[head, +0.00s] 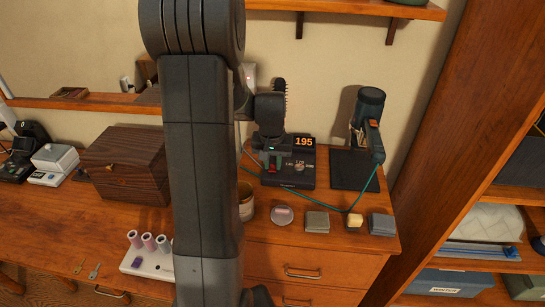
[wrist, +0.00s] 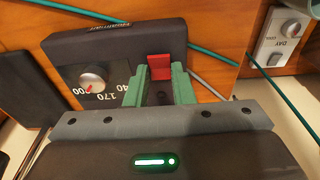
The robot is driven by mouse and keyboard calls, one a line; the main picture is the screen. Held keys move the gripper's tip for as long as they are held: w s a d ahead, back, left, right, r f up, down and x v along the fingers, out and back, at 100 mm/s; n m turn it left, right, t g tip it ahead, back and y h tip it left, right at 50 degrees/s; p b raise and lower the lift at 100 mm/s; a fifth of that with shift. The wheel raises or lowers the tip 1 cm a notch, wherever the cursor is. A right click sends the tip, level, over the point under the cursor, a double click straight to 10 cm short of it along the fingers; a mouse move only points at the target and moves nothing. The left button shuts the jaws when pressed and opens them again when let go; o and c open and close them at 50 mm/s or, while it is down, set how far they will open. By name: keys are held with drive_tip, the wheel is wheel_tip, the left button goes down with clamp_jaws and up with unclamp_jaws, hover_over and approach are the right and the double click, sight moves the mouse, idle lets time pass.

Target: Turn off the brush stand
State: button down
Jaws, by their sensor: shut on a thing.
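The brush stand (head: 290,184) is a black box on the wooden dresser top, with an orange "195" display (head: 304,142) and a round dial. In the wrist view the stand (wrist: 115,45) shows its silver dial (wrist: 93,78) with a red mark near 200, and a red switch (wrist: 159,66). My gripper (head: 271,167) is down at the stand's left part. In the wrist view my gripper's green fingertips (wrist: 159,76) flank the red switch and are shut on it. The fingers partly hide the stand's face around the switch.
A dark brush-like tool (head: 368,108) stands at the right by a black mat (head: 353,170); a teal cord (head: 330,206) loops in front of the stand. A tin (head: 245,201) and several small items sit along the front edge. A wooden box (head: 125,165) stands left.

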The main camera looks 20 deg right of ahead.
idle(0.3)
drive_tip(key=c, duration=1.2)
unclamp_jaws()
drive_tip(key=shift+c, duration=0.2)
wheel_tip(320, 180, up, 14)
drive_tip(key=s+b, duration=0.1)
drive_tip(key=shift+s+a+f, duration=0.15)
drive_tip(key=shift+s+a, duration=0.1)
drive_tip(key=shift+a, duration=0.2)
